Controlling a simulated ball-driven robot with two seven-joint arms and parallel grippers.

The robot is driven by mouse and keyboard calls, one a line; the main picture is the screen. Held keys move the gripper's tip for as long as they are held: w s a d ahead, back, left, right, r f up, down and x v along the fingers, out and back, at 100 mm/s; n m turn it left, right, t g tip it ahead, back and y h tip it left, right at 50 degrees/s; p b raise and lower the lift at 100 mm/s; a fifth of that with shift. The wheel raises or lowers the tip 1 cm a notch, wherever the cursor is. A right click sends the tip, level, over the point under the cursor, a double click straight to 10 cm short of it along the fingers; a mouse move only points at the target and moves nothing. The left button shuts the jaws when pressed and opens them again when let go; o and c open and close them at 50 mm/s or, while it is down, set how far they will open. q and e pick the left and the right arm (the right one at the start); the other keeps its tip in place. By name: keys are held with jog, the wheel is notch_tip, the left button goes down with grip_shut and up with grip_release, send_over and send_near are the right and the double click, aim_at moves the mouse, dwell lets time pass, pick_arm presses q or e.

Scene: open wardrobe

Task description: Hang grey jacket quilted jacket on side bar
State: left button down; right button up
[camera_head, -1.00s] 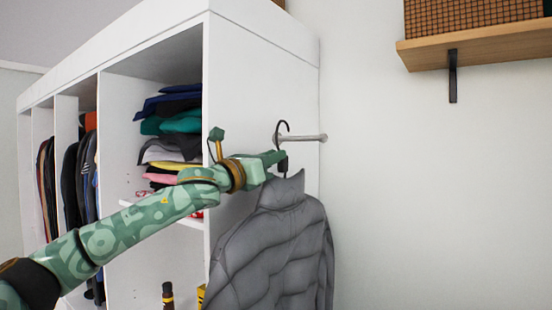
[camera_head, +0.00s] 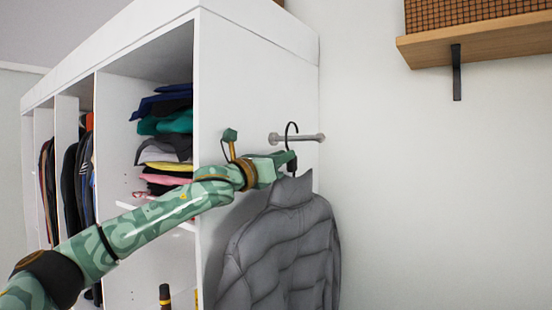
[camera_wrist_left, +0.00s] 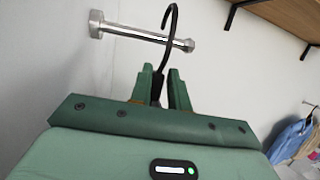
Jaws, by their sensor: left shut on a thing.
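The grey quilted jacket (camera_head: 285,250) hangs from a black hanger whose hook (camera_head: 291,127) points up. My left gripper (camera_head: 290,160) is shut on the hanger just below its hook. The metal side bar (camera_head: 302,138) sticks out from the wardrobe's white side panel. In the head view the hook overlaps the bar near its middle. In the left wrist view the hook (camera_wrist_left: 171,20) rises past the bar (camera_wrist_left: 150,35) and its curved top is above it. I cannot tell whether the hook touches the bar. My right gripper is not in view.
The open wardrobe (camera_head: 255,80) stands at the left with folded clothes (camera_head: 168,125) and hanging garments (camera_head: 75,180). A wooden wall shelf (camera_head: 475,45) with a dark bracket is at the upper right. The wall to the right of the jacket is clear.

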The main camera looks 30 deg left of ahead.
aim_at(292, 168)
pick_arm(q)
jog(key=shift+w+r, duration=0.15)
jog(key=shift+w, duration=0.4)
jog(key=shift+w+r, duration=0.1)
jog(key=shift+w, duration=0.45)
jog(key=shift+w+d, duration=0.2)
jog(key=shift+w, duration=0.9)
jog(key=shift+w, duration=0.1)
jog(key=shift+f, duration=0.25)
jog(key=shift+f+b, duration=0.8)
jog(key=shift+f, duration=0.15)
jog(key=shift+f, duration=0.5)
